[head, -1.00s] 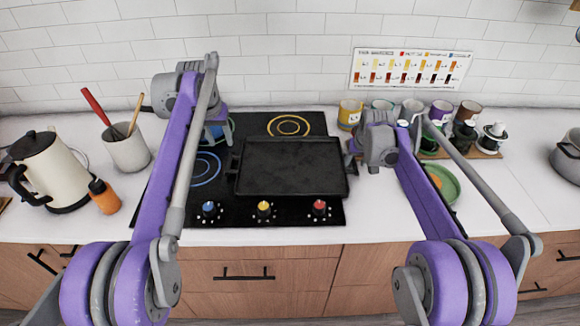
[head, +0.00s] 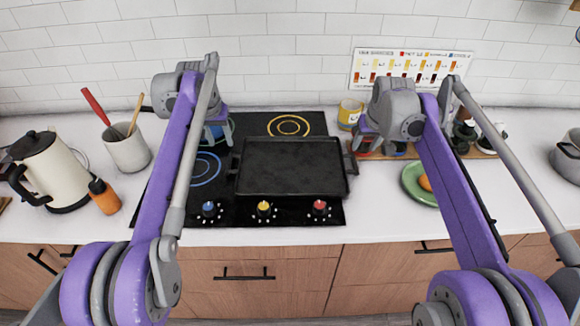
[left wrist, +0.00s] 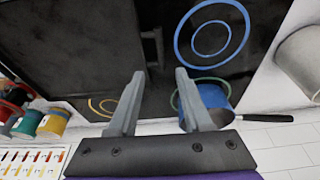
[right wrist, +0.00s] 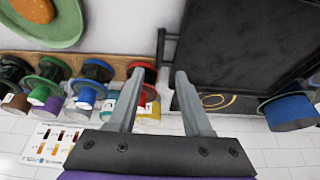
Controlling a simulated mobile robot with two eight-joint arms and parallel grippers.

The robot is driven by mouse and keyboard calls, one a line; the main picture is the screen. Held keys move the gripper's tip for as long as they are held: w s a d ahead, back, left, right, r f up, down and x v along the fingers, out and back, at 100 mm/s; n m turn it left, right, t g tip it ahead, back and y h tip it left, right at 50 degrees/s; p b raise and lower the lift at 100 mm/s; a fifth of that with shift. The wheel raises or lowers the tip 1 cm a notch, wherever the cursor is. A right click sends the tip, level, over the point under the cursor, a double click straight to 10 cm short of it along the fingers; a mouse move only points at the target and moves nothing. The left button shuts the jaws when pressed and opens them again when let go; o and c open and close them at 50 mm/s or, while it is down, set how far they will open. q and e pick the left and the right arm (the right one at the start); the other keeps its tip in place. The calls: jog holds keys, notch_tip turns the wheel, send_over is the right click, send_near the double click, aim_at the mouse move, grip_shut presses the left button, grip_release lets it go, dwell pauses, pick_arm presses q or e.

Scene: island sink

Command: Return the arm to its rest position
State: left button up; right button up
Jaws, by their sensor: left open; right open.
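My left gripper (left wrist: 158,75) is open and empty in the left wrist view. Its fingers are above the black cooktop, between the black griddle (head: 290,166) and a blue container (left wrist: 212,96). My right gripper (right wrist: 164,76) is open and empty in the right wrist view. Its fingers are over the gap between the griddle and the row of coloured cups. In the head view my right wrist (head: 397,108) is raised in front of those cups and hides several of them. Both sets of fingertips are largely hidden in the head view.
A green plate with orange food (head: 418,188) lies right of the griddle. A kettle (head: 46,165), an orange bottle (head: 104,196) and a utensil crock (head: 127,150) stand on the left. A grey pot (head: 567,155) is at far right. The front counter strip is clear.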

pick_arm(q)
jog(key=s+d+t, duration=0.1)
jog(key=s, duration=1.5)
pick_arm(e)
jog(key=s+a+f, duration=0.1)
jog(key=s+f, duration=0.1)
jog(key=s, duration=1.4)
pick_arm(q)
jog(key=s+f, duration=0.7)
jog(key=s, duration=0.3)
jog(key=s+d+f+t, duration=0.1)
jog(key=s+f, duration=0.6)
jog(key=s, duration=0.4)
jog(key=shift+s+p, duration=0.25)
jog(key=shift+p, duration=0.2)
pick_arm(e)
jog(key=s+f, duration=0.5)
jog(key=s, duration=0.5)
jog(key=s+a+f, duration=0.1)
jog(key=s+f, duration=0.5)
jog(key=s, duration=0.4)
jog(key=shift+f+t, duration=0.25)
jog(key=shift+t, duration=0.15)
jog(key=shift+w+a, duration=0.1)
